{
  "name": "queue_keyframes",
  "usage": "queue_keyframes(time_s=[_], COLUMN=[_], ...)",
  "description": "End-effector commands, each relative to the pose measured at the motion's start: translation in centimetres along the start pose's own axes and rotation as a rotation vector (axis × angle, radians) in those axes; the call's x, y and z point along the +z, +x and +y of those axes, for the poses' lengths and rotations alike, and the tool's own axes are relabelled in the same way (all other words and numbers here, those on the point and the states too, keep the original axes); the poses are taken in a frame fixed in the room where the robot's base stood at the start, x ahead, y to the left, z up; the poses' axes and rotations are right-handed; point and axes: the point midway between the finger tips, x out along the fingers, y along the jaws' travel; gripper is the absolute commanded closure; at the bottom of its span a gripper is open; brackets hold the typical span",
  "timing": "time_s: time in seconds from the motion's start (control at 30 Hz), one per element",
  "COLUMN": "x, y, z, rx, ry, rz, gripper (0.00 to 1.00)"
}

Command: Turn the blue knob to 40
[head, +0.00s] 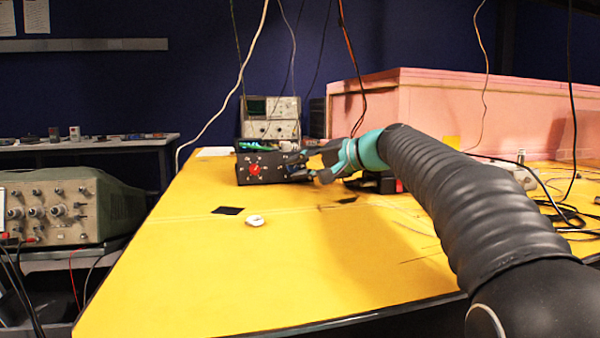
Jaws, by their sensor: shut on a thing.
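A black box (243,172) with a red knob (254,169) and white markings on its front stands at the far end of the yellow table. My gripper (292,166) reaches in from the right, its fingers shut at the right part of the box's front.
The yellow table (300,265) is largely clear in front of the box, with a small white object (254,220) and a black patch (228,210). A pink foam block (450,108) stands behind my arm. Cables hang from above and lie at the right.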

Motion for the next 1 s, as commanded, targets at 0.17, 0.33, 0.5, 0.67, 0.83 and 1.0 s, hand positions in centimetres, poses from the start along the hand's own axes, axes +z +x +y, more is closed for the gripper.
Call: queue_keyframes(time_s=[0.17, 0.33, 0.5, 0.67, 0.83, 1.0], x=[0.1, 0.1, 0.1, 0.1, 0.0, 0.0], y=[0.1, 0.1, 0.1, 0.1, 0.0, -1.2], z=[0.2, 0.2, 0.2, 0.1, 0.1, 0.1], rx=[-0.009, -0.009, -0.009, -0.009, -0.010, -0.010], ry=[0.013, 0.014, 0.013, 0.013, 0.012, 0.012], rz=[-0.002, -0.003, -0.003, -0.002, -0.002, 0.000], gripper=[1.00, 1.00, 0.73, 0.65, 0.65, 0.65])
